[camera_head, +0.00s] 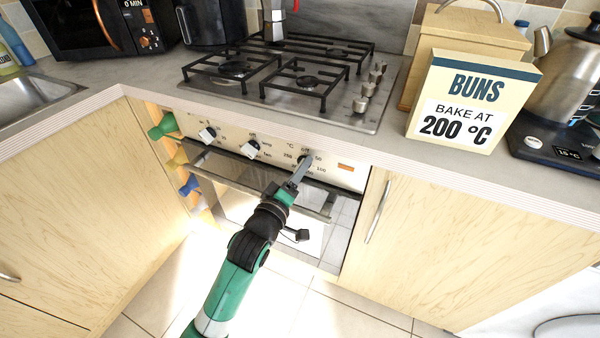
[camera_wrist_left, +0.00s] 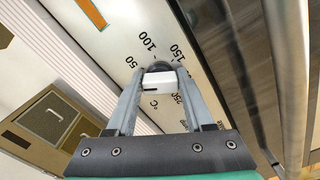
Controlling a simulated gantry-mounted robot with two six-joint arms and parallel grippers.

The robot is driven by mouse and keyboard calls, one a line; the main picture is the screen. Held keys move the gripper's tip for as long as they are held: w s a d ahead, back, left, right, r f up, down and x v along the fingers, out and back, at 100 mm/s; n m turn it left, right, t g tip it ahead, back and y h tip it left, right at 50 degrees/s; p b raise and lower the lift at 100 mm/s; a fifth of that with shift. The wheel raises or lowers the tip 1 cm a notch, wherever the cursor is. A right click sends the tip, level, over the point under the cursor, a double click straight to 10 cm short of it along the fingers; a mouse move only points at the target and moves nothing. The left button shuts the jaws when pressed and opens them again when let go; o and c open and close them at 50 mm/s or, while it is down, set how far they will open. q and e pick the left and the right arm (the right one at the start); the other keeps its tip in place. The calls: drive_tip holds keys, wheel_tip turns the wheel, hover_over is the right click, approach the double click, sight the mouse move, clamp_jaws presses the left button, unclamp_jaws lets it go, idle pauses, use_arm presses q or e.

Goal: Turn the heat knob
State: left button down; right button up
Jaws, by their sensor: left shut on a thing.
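The heat knob (camera_wrist_left: 158,88) is the rightmost knob on the oven's control panel (camera_head: 275,146), with a dial marked in °C. In the left wrist view it is a white block with a dark base, held between two grey fingers. The numbers 50, 100, 150 and 250 show around it. My left gripper (camera_head: 300,168) is shut on this knob and largely covers it in the head view. A sign (camera_head: 465,108) on the counter reads "BUNS BAKE AT 200 °C". My right gripper is not in view.
Two other white knobs, the left one (camera_head: 207,134) and the middle one (camera_head: 250,149), sit on the same panel. The oven door handle (camera_head: 262,185) runs just below the panel. A gas hob (camera_head: 290,85) is above. Cupboard doors flank the oven.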

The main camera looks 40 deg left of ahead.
use_arm(q)
drive_tip(key=n+b, duration=0.1)
drive_tip(key=n, duration=0.4)
drive_tip(key=shift+r+n, duration=0.15)
drive_tip(key=shift+n, duration=0.15)
idle(0.4)
drive_tip(key=shift+c, duration=1.4)
unclamp_jaws()
drive_tip(key=p+v, duration=0.2)
drive_tip(key=v, duration=0.9)
drive_tip(key=shift+s, duration=0.3)
